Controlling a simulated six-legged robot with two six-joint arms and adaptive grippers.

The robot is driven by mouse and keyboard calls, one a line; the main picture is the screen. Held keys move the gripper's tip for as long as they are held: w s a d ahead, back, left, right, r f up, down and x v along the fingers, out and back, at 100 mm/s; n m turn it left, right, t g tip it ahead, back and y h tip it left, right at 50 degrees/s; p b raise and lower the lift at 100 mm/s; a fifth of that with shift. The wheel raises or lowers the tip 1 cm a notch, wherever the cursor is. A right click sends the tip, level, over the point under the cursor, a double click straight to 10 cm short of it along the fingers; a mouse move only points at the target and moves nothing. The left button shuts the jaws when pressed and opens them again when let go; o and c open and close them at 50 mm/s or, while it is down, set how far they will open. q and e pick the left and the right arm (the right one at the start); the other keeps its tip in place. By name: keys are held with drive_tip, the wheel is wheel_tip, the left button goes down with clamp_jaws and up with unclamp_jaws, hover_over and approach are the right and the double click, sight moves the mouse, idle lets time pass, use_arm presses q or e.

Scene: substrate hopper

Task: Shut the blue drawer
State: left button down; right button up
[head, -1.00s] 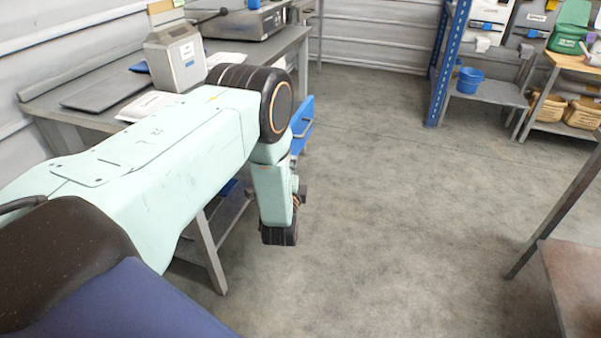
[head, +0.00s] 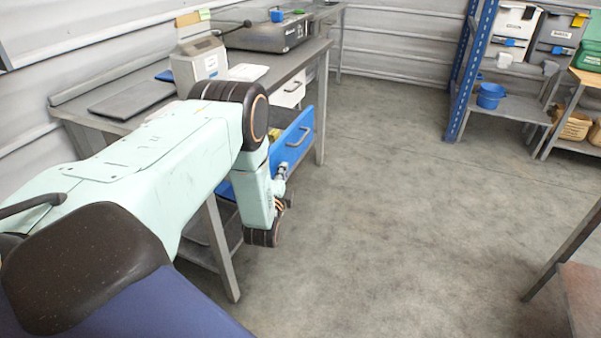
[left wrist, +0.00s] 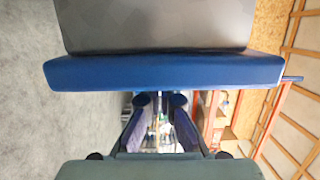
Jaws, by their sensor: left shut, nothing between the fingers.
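The blue drawer (head: 296,143) stands pulled out under the workbench in the head view, its front panel and grey handle facing right. My left arm covers its near part. A small yellow thing shows just behind its front. In the left wrist view, the blue drawer front (left wrist: 165,73) crosses the picture as a wide band, with a grey surface beyond it. My left gripper (left wrist: 160,103) is shut and empty, its fingertips close to the lower edge of that band. I cannot tell whether they touch it.
A white drawer (head: 289,92) sits above the blue one. The workbench (head: 122,83) carries a grey box (head: 199,67) and a flat machine (head: 266,35). The floor right of the drawer is clear. A blue-post shelf (head: 467,75) and a brown surface (head: 583,290) stand at the right.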

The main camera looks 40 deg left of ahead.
use_arm(q)
drive_tip(key=s+a, duration=0.1)
drive_tip(key=a, duration=0.4)
drive_tip(key=s+a, duration=0.1)
drive_tip(key=a, duration=0.4)
drive_tip(key=s+a, duration=0.2)
drive_tip(key=a, duration=0.4)
drive_tip(key=shift+p, duration=0.4)
drive_tip(key=shift+a, duration=0.45)
drive_tip(key=shift+s+a+r, duration=0.1)
drive_tip(key=shift+a, duration=0.15)
